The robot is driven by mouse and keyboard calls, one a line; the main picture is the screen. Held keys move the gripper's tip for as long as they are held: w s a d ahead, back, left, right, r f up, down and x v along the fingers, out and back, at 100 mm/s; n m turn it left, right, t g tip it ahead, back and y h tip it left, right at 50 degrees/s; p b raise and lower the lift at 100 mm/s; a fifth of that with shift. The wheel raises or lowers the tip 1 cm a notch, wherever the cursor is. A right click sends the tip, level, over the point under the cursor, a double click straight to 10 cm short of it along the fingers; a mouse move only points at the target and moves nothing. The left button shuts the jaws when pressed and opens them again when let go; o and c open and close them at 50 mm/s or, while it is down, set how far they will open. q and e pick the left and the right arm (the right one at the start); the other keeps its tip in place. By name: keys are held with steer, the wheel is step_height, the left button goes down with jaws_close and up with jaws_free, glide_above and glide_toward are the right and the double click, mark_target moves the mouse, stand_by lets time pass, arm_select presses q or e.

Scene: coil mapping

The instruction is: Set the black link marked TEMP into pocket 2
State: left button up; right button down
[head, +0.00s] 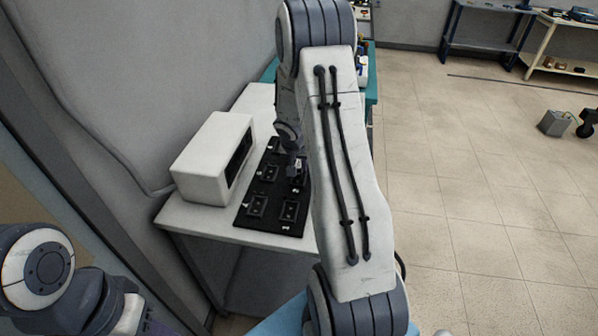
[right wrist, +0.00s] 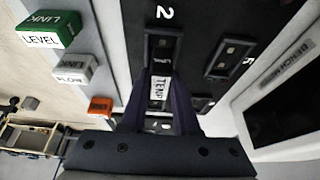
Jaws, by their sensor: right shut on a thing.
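The black link marked TEMP (right wrist: 160,87) is between the two fingers of my right gripper (right wrist: 170,82), which is shut on it. In the right wrist view it overlaps the near part of pocket 2 (right wrist: 164,40), whose far end shows beyond it beside the white number 2. I cannot tell whether the link is inside the pocket or just above it. In the head view my right gripper (head: 295,168) is over the black board (head: 262,224), partly hidden by my right arm.
Other pockets, including one at right (right wrist: 229,57), surround pocket 2. A white bench meter (head: 212,158) stands left of the board on the white table (head: 190,218). A green LEVEL link (right wrist: 50,29), a grey FLOW link (right wrist: 74,74) and an orange link (right wrist: 100,106) lie beside the board.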

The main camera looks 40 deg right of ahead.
steer(key=shift+f, duration=0.7)
steer(key=shift+f+b, duration=0.3)
steer(key=shift+b, duration=0.15)
steer(key=c, duration=0.7)
jaws_free()
steer(key=shift+o, duration=0.2)
steer(key=shift+r, duration=0.1)
